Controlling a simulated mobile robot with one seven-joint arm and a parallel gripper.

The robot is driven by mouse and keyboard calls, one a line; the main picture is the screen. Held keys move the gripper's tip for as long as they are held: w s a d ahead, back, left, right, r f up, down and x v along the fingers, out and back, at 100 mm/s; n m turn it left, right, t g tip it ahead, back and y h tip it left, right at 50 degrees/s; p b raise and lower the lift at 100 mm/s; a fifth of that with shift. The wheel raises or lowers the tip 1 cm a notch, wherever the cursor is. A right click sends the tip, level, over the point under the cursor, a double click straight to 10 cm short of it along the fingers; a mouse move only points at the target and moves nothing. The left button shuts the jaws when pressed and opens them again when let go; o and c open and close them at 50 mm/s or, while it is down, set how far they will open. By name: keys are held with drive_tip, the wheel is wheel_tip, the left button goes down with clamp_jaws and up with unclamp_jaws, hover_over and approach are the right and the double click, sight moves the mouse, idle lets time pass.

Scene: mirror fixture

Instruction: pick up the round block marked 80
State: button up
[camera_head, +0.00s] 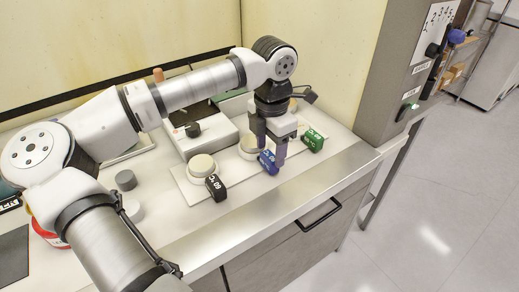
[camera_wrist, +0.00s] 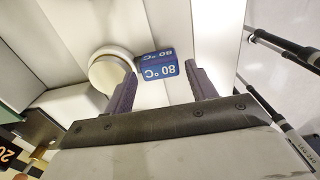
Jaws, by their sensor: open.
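The round cream block with the blue tag marked 80 °C stands on a pale board. In the wrist view, the round block (camera_wrist: 107,72) is partly hidden behind one finger, and its blue tag (camera_wrist: 158,66) lies between and beyond the two fingers. In the head view, the round block (camera_head: 248,148) is partly covered by my gripper (camera_head: 271,152), and the blue tag (camera_head: 267,162) shows at the fingertips. My gripper (camera_wrist: 163,88) is open, pointing down over the tag side, with nothing held. I cannot tell whether a finger touches the block.
A round block (camera_head: 202,165) with a black tag (camera_head: 215,187) stands to the left. A green tag (camera_head: 313,140) is close on the right. A white device (camera_head: 195,133) stands behind. A grey cabinet (camera_head: 393,80) rises at the right. The steel counter front (camera_head: 300,185) is clear.

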drive_tip(key=shift+f, duration=0.7)
drive_tip(key=c, duration=0.9)
drive_tip(key=shift+c, duration=0.3)
drive_tip(key=shift+r, duration=0.15)
